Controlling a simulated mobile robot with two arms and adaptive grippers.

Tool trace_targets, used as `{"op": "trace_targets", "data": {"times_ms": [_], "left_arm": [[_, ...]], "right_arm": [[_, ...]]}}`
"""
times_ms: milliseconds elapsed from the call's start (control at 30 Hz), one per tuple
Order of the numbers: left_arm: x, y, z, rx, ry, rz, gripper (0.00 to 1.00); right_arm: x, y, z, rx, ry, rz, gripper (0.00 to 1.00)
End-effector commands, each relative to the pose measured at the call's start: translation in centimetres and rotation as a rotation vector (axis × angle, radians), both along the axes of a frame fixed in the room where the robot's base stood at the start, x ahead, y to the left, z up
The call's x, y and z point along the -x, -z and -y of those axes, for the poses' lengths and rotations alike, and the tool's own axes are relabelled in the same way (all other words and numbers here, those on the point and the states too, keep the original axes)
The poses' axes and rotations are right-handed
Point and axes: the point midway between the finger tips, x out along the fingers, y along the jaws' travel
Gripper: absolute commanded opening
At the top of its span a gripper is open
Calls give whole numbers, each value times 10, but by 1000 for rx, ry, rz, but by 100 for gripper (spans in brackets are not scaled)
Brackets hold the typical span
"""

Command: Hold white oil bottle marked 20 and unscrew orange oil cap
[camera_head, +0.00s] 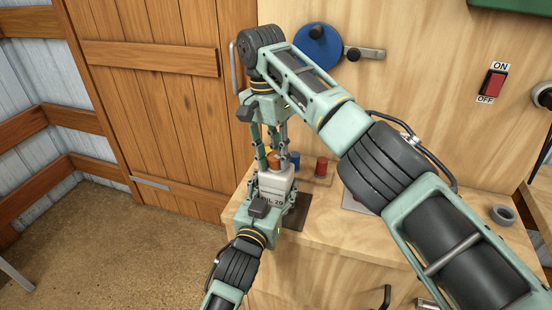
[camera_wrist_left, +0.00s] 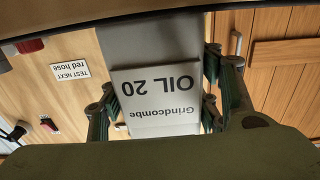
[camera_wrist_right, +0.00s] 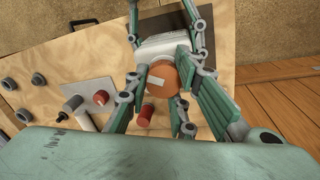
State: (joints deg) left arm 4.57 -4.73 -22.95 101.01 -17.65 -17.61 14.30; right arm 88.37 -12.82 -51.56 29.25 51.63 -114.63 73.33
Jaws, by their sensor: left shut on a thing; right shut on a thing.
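The white oil bottle (camera_head: 277,184) stands upright at the bench's left edge. Its label, "Grindcombe OIL 20", shows upside down in the left wrist view (camera_wrist_left: 160,95). My left gripper (camera_head: 268,197) is shut on the bottle's body, with a finger on each side. The orange cap (camera_head: 274,158) sits at the bottle's top; its round top with a pale stripe shows in the right wrist view (camera_wrist_right: 163,78). My right gripper (camera_head: 271,150) reaches down from above and is shut on the orange cap. Fingers partly hide the cap and the bottle's neck.
A blue piece (camera_head: 294,159) and a red piece (camera_head: 321,167) stand just right of the bottle. A dark mat (camera_head: 298,212) lies by it. A grey ring (camera_head: 502,215) lies farther right. A wooden panel with an ON/OFF switch (camera_head: 493,83) rises behind the bench.

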Motion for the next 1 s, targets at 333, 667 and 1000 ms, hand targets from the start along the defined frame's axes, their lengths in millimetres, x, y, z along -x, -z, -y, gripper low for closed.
{"op": "trace_targets", "data": {"times_ms": [333, 667, 1000], "left_arm": [[0, 0, 0, -1, 0, 0, 0], [0, 0, 0, -1, 1, 0, 0], [0, 0, 1, -1, 2, 1, 0]], "right_arm": [[0, 0, 0, -2, -1, 1, 0], [0, 1, -1, -2, -1, 3, 0], [-1, 1, -1, -2, -200, 2, 10]]}}
